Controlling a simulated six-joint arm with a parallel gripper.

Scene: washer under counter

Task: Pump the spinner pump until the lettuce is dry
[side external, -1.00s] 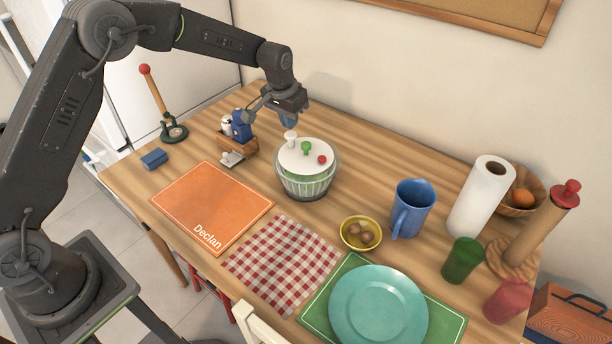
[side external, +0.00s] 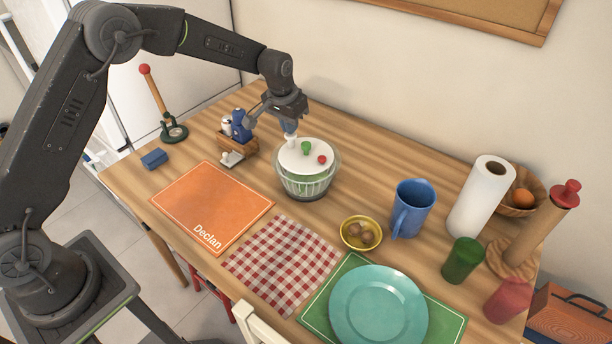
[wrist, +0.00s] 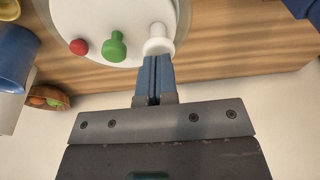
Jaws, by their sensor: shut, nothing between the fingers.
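The salad spinner (side external: 304,185) stands on the table, a clear bowl with green inside and a white lid (side external: 318,147). On the lid are a white knob (side external: 291,142), a green knob (side external: 306,147) and a red button (side external: 322,160). The wrist view shows the white knob (wrist: 158,41), the green knob (wrist: 115,47) and the red button (wrist: 79,46). My gripper (side external: 290,132) is shut and empty, pointing down at the white knob. In the wrist view its blue fingertips (wrist: 157,60) overlap the knob's edge; they appear to touch its top. The lettuce's wetness cannot be seen.
A wooden caddy (side external: 238,149) with a blue item stands left of the spinner. A yellow bowl (side external: 361,233) and blue pitcher (side external: 412,208) are to its right. An orange placemat (side external: 212,205) and checked cloth (side external: 284,262) lie in front. The wall is behind.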

